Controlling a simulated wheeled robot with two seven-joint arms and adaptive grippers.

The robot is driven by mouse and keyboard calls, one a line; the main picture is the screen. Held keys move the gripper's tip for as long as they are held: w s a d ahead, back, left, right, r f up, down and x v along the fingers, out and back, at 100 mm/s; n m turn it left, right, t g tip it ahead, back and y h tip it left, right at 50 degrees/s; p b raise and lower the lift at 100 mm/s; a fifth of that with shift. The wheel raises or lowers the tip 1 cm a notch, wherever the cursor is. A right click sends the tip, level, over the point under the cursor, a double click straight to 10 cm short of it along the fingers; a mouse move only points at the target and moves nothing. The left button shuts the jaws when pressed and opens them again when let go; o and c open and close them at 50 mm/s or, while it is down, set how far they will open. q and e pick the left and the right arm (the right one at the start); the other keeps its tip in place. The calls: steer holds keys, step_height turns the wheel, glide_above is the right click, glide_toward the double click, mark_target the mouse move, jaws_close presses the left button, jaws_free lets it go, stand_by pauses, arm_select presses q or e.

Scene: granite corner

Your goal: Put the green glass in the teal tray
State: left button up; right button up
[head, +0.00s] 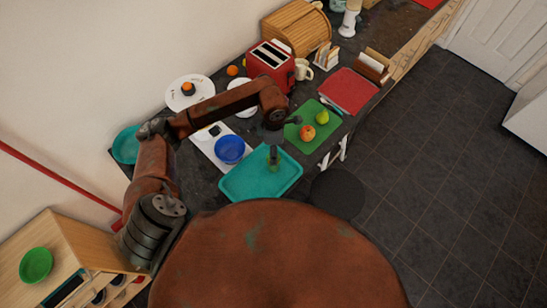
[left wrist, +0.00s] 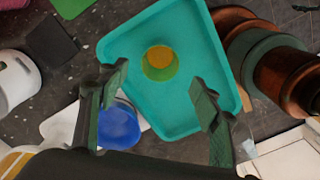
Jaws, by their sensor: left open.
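The teal tray (head: 240,190) lies on the dark counter near its front edge; it fills the middle of the left wrist view (left wrist: 200,45). The green glass (left wrist: 160,63) stands inside the tray, seen from above as a round yellow-green shape. My right gripper is in neither view.
A blue bowl (head: 230,150) sits left of the tray on a white board. A green cutting board (head: 312,135) with an apple (head: 307,132) and pear (head: 322,117) is to the right. A red toaster (head: 270,62) stands behind. Free tray surface surrounds the glass.

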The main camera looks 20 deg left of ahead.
arm_select(q)
steer(key=shift+r, duration=1.6)
